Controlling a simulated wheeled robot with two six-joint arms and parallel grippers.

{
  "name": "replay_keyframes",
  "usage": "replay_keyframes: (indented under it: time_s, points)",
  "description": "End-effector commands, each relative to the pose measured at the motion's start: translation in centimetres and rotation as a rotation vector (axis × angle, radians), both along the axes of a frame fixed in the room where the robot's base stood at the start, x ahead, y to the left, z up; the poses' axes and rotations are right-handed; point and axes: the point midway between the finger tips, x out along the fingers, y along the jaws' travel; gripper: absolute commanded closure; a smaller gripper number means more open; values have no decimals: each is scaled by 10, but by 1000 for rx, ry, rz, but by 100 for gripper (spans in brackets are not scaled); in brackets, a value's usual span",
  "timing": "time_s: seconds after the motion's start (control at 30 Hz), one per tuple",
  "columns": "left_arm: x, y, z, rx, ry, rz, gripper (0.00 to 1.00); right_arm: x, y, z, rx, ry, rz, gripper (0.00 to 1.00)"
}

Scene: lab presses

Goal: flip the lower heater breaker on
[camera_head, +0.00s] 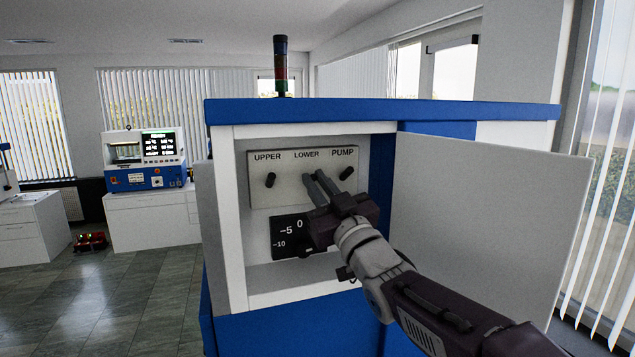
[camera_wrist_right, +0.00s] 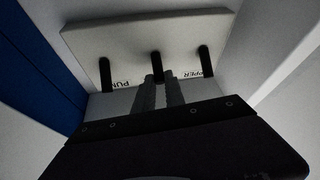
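The breaker panel (camera_head: 261,196) is a grey plate inside an open cabinet, with black levers under the labels UPPER, LOWER and PUMP. The lower heater lever is hidden behind my right gripper (camera_head: 314,179) in the head view. In the right wrist view the lower lever (camera_wrist_right: 155,65) is the middle one, right at the fingertips of my right gripper (camera_wrist_right: 160,84). The two fingers lie close together with a narrow gap; I cannot tell whether they touch the lever or close on it. My left gripper is not in view.
The upper lever (camera_head: 270,180) and pump lever (camera_head: 347,173) stand on either side. Below is a black gauge (camera_head: 284,231), partly covered by my gripper. The cabinet door (camera_head: 485,220) is open to the right. White cabinet walls (camera_head: 236,215) enclose the panel closely.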

Motion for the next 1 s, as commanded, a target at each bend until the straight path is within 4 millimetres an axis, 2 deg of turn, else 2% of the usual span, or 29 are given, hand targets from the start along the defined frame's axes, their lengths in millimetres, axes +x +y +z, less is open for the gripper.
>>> replay_keyframes:
  time_s: [0.27, 0.43, 0.6, 0.93, 0.97, 1.0]
  points:
    - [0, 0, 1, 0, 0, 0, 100, 1, 0, -1, -3, 8, -3, 100]
    - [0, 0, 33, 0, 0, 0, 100, 2, 0, 14, -37, 108, -2, 100]
    - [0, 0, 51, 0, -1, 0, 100, 4, 1, 11, -63, 194, -2, 100]
    - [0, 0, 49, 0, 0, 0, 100, 5, 0, 4, -70, 213, -4, 100]
    - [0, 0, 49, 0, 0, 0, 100, 5, 0, 4, -70, 213, -4, 83]
    - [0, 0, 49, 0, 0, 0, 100, 5, 0, 5, -69, 212, -3, 72]
